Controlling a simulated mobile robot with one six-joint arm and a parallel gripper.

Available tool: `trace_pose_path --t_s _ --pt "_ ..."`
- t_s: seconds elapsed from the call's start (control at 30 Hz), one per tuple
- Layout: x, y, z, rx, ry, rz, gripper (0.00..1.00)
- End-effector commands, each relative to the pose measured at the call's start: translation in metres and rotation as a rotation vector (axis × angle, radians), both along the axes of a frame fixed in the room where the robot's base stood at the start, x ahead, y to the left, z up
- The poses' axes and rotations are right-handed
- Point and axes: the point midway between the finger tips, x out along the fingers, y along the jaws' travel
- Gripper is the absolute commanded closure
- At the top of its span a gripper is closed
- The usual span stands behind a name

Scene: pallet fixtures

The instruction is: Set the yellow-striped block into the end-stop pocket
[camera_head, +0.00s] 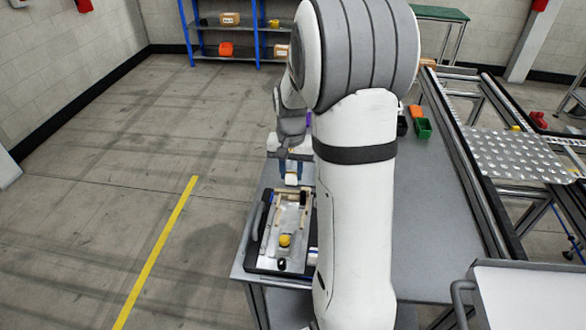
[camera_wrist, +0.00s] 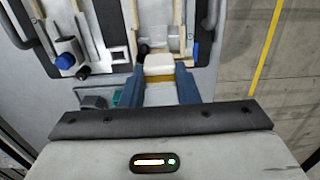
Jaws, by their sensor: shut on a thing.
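My gripper (camera_head: 292,174) (camera_wrist: 159,80) has blue fingers and is shut on the yellow-striped block (camera_wrist: 158,65). The block is cream-white with a yellow band between the fingers; in the head view only its pale end (camera_head: 291,180) shows. My gripper is at the far end of the fixture plate (camera_head: 272,262), which lies on the grey table. In the wrist view, pale wooden rails (camera_wrist: 188,22) on the plate lie just beyond the block. I cannot tell which rails bound the end-stop pocket, or whether the block touches the plate.
A yellow knob (camera_head: 285,240) stands on the near part of the plate. The wrist view shows a blue knob (camera_wrist: 65,61) at left and a black knob (camera_wrist: 143,50) close to the block. Dark handles line the plate's sides. A green bin (camera_head: 423,129) stands farther right.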

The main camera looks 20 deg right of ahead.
Motion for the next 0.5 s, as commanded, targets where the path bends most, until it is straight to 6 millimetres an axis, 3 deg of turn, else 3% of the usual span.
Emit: trace_pose_path --t_s 0.5 --pt "-0.0023 -0.0075 -0.0036 0.0 0.0 -0.017 0.94"
